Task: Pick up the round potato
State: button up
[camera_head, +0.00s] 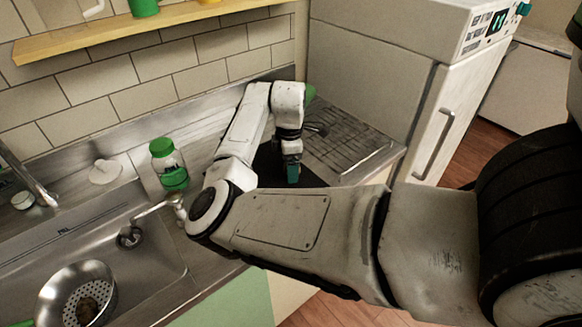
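A small dark brown roundish thing (88,309) lies in a metal colander (58,290) at the bottom left. It may be the round potato, but it is too small and dim to be sure. My gripper (292,174) points down over the counter, close to a dark flat surface, far to the right of the colander. Only one teal fingertip shows clearly, so its opening cannot be told. I see nothing held in it.
The colander stands in the sink (150,260). A jar with a green lid (168,165) stands left of my arm. A green object (310,93) is partly hidden behind my arm. A ribbed drainboard (345,145) and a white fridge (450,120) are at right.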

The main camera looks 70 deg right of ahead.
jog(key=shift+f, duration=0.3)
jog(key=shift+c, duration=0.3)
jog(key=c, duration=1.1)
jog(key=shift+r, duration=0.15)
jog(key=shift+r, duration=0.45)
jog(key=s+a+r, duration=0.3)
jog(key=r, duration=0.1)
jog(key=s+a+r, duration=0.3)
jog(key=s+r, duration=0.1)
jog(key=s+a+r, duration=0.3)
jog(key=r, duration=0.1)
jog(key=shift+s+a, duration=0.15)
jog(key=shift+s, duration=0.1)
